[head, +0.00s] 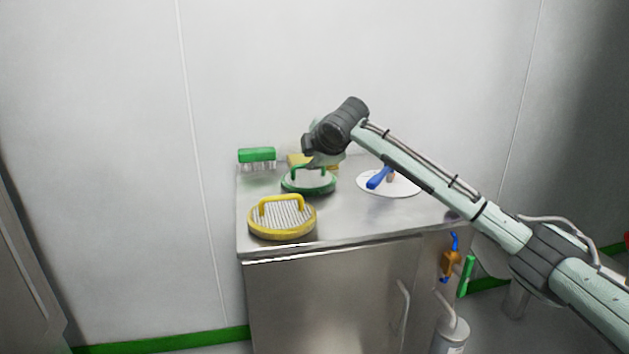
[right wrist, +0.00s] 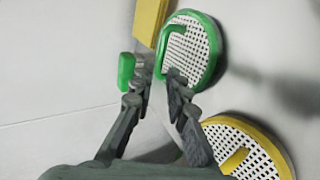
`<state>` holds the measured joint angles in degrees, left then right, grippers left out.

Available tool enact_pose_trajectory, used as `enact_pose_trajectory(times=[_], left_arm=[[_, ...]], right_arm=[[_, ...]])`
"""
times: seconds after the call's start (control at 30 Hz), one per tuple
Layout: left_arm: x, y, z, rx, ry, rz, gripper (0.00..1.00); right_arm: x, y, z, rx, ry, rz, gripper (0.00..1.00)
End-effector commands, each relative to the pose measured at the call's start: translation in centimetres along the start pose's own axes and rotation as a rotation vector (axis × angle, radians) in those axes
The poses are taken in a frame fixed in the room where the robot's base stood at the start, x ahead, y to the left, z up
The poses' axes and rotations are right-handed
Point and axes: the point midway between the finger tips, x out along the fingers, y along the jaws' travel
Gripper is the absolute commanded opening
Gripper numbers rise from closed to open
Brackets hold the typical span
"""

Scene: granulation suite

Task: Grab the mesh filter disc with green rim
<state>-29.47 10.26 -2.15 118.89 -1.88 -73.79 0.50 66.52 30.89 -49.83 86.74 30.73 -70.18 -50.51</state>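The mesh filter disc with a green rim (head: 308,185) lies on the steel cabinet top, its green loop handle standing up. It also shows in the right wrist view (right wrist: 202,48), with its handle near my fingers. My right gripper (head: 312,162) is just above and behind this disc in the head view, partly covering it. In the right wrist view the fingers of my right gripper (right wrist: 159,70) are apart with nothing between them. One fingertip overlaps the disc's edge near the handle; I cannot tell whether it touches. My left gripper is not in view.
A yellow-rimmed mesh disc (head: 282,222) lies in front. A green brush (head: 257,155) and a yellow block (head: 297,159) stand at the back. A white round disc with a blue handle (head: 405,186) lies right. The steel cabinet (head: 330,290) has a bare front strip.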

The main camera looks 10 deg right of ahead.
Motion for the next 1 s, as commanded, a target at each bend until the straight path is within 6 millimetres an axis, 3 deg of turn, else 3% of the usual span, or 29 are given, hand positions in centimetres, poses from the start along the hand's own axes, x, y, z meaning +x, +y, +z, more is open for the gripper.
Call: enact_pose_trajectory(times=[0.17, 0.7, 1.0], left_arm=[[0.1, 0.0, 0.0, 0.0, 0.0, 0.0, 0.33], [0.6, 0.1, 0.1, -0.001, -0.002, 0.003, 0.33], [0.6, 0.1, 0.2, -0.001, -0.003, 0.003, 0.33]], right_arm=[[0.7, -0.1, -0.1, 0.0, 0.001, -0.001, 0.15], [7.5, -0.2, 0.2, 0.0, 0.001, -0.001, 0.15], [7.8, -0.2, 0.3, -0.001, 0.001, 0.0, 0.14]])
